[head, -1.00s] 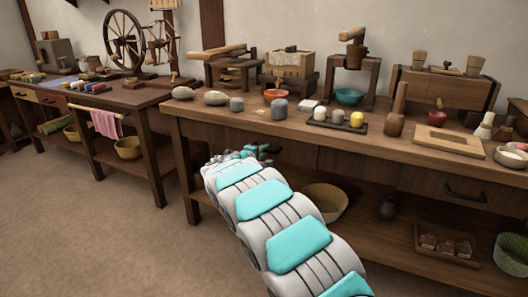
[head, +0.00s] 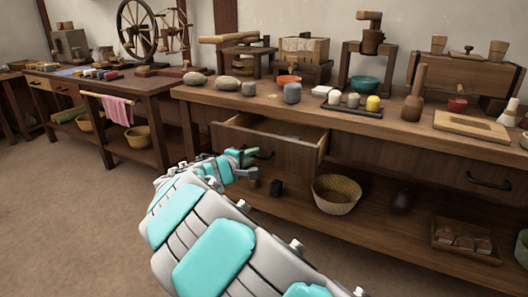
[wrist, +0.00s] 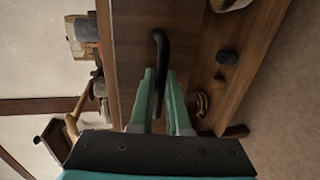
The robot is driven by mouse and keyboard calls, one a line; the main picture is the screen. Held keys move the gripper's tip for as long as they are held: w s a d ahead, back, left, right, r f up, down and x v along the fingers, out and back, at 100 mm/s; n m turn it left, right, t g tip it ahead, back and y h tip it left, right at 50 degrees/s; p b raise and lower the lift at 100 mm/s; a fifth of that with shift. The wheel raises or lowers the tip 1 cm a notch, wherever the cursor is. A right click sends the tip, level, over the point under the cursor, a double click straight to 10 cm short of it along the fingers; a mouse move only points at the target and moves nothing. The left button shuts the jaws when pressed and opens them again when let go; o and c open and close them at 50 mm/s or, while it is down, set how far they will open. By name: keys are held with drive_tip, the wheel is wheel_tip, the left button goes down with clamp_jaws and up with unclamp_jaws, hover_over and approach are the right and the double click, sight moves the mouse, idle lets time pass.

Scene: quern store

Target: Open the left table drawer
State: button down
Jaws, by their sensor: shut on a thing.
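The left table drawer (head: 295,162) of the long wooden workbench stands pulled out, and part of its inside shows from above. Its dark curved handle (wrist: 161,50) runs between the fingers in the wrist view. My gripper (head: 252,154) is at the drawer front and is shut on this handle. In the wrist view my gripper (wrist: 163,92) shows its two green fingers on either side of the handle's lower end. The drawer front (wrist: 190,30) lies just beyond the fingertips. My fingers hide part of the handle in the head view.
The bench top holds stones, cups, a mortar and a wooden board (head: 470,126). A woven basket (head: 337,194) and dark pots stand on the shelf below. A second drawer handle (head: 488,182) is at the right. Open floor (head: 70,230) lies at the left.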

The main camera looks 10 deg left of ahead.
drive_tip(key=f+v, duration=0.1)
drive_tip(key=v, duration=0.7)
drive_tip(key=shift+s+f+b, duration=0.25)
drive_tip(key=shift+f+b, duration=0.1)
drive_tip(key=shift+f, duration=0.1)
drive_tip(key=c, duration=0.9)
unclamp_jaws()
drive_tip(key=shift+a, duration=0.1)
drive_tip(key=shift+r, duration=0.1)
drive_tip(key=v, duration=0.7)
drive_tip(key=shift+s+a, duration=0.1)
drive_tip(key=shift+s, duration=0.25)
